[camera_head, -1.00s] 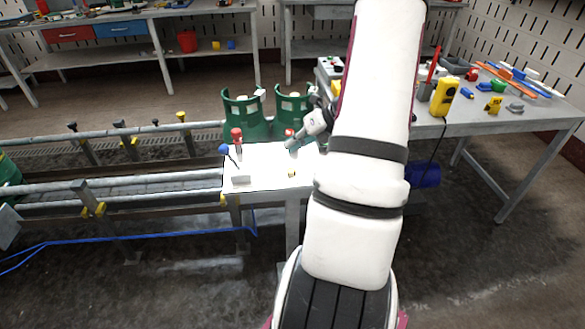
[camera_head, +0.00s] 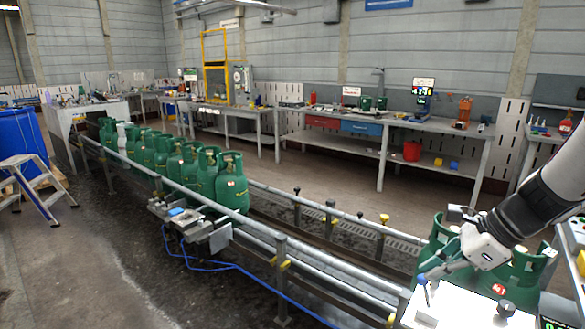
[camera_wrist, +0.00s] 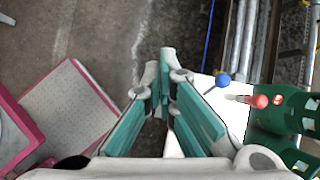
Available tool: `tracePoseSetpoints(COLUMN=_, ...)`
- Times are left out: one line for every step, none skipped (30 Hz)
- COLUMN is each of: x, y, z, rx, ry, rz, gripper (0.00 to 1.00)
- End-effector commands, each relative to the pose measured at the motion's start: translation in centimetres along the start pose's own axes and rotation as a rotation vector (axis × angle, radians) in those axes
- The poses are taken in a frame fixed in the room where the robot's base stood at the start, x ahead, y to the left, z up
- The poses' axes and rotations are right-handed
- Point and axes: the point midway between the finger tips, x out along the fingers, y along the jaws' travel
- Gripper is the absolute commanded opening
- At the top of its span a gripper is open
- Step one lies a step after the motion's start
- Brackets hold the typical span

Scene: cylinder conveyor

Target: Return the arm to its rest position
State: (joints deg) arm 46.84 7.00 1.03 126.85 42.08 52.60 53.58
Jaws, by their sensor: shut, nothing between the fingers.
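My arm enters the head view at the right edge. My gripper (camera_head: 438,273) is shut and empty, above the white worktop (camera_head: 460,305) near its blue-knobbed lever (camera_head: 422,280). In the wrist view the teal-lined fingers of my gripper (camera_wrist: 165,75) meet at their tips. There they lie over dark floor and the worktop's edge. Two green gas cylinders (camera_head: 437,240) stand behind my gripper, partly hidden by it. Green cylinder collars (camera_wrist: 280,108) also show at the right of the wrist view.
A conveyor (camera_head: 330,283) runs from the worktop to the back left, carrying a row of green cylinders (camera_head: 231,185). Workbenches (camera_head: 340,150) line the back wall. Open floor lies at front left.

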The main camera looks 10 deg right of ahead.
Motion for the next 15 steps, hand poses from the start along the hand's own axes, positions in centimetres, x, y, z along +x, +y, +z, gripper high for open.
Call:
tracePoseSetpoints(x=-0.8, y=1.9, z=2.4, rx=-0.156, ry=0.026, rz=0.020, gripper=0.00)
tracePoseSetpoints(x=-1.2, y=3.0, z=3.4, rx=-0.249, ry=0.042, rz=0.034, gripper=0.00)
tracePoseSetpoints(x=-1.6, y=4.5, z=4.7, rx=-0.374, ry=0.063, rz=0.053, gripper=0.00)
tracePoseSetpoints(x=-2.0, y=5.5, z=5.5, rx=-0.467, ry=0.077, rz=0.066, gripper=0.00)
tracePoseSetpoints(x=-2.4, y=6.7, z=6.3, rx=-0.559, ry=0.092, rz=0.080, gripper=0.00)
tracePoseSetpoints(x=-3.0, y=8.1, z=7.2, rx=-0.682, ry=0.112, rz=0.096, gripper=0.00)
tracePoseSetpoints(x=-3.4, y=9.2, z=7.8, rx=-0.774, ry=0.125, rz=0.109, gripper=0.00)
tracePoseSetpoints(x=-3.8, y=10.3, z=8.4, rx=-0.865, ry=0.139, rz=0.121, gripper=0.00)
tracePoseSetpoints(x=-4.4, y=11.8, z=9.0, rx=-0.987, ry=0.157, rz=0.139, gripper=0.00)
tracePoseSetpoints(x=-4.8, y=12.8, z=9.4, rx=-1.079, ry=0.170, rz=0.150, gripper=0.00)
tracePoseSetpoints(x=-5.3, y=13.9, z=9.7, rx=-1.170, ry=0.183, rz=0.162, gripper=0.00)
tracePoseSetpoints(x=-5.9, y=15.2, z=10.1, rx=-1.289, ry=0.202, rz=0.176, gripper=0.00)
tracePoseSetpoints(x=-6.4, y=16.1, z=10.2, rx=-1.379, ry=0.215, rz=0.187, gripper=0.00)
tracePoseSetpoints(x=-6.9, y=17.1, z=10.4, rx=-1.468, ry=0.229, rz=0.197, gripper=0.00)
tracePoseSetpoints(x=-7.5, y=18.2, z=10.5, rx=-1.584, ry=0.247, rz=0.208, gripper=0.00)
